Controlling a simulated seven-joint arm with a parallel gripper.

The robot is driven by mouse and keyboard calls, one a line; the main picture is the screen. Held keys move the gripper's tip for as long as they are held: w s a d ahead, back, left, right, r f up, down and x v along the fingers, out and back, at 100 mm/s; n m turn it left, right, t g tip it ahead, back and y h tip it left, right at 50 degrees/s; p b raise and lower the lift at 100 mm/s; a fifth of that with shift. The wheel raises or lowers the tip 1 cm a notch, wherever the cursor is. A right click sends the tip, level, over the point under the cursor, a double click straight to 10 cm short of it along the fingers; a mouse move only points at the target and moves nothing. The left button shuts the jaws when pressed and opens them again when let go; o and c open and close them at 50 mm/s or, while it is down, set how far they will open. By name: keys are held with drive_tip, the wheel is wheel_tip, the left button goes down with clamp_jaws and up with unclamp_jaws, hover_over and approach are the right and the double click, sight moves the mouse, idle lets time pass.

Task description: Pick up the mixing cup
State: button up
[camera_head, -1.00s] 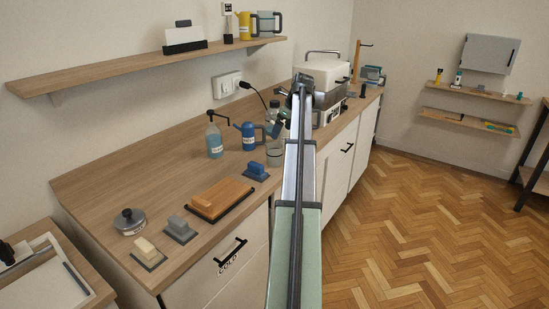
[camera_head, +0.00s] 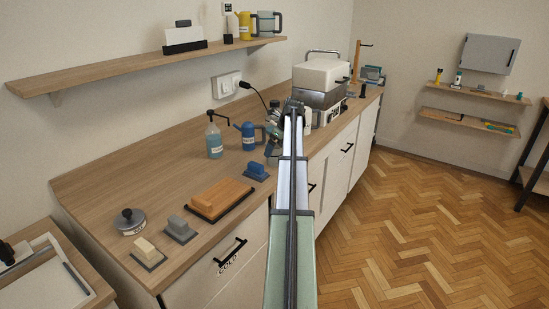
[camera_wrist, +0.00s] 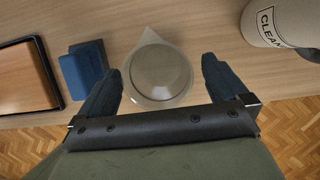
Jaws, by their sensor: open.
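The mixing cup (camera_wrist: 160,72) is a clear, round cup with a pointed spout. It stands on the wooden counter, and the wrist view looks down on it. My gripper (camera_wrist: 162,70) is open, with one dark blue finger on each side of the cup. A small gap shows between each finger and the cup in this view; I cannot tell how far down the fingers reach. In the head view my gripper (camera_head: 272,143) is over the counter beside the blue jug, and my arm and gripper mostly hide the cup.
A blue block (camera_wrist: 86,68) lies left of the cup, beside an orange board on a dark tray (camera_wrist: 50,55). A beige container marked CLEAN (camera_wrist: 278,24) stands at upper right. A blue jug (camera_head: 247,136) and pump bottle (camera_head: 214,140) stand nearby. The counter's front edge is close.

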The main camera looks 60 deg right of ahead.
drive_tip(key=shift+x, duration=1.95)
drive_tip(key=shift+s+a, duration=0.15)
drive_tip(key=shift+c, duration=0.4)
drive_tip(key=c, duration=1)
wheel_tip(320, 180, up, 10)
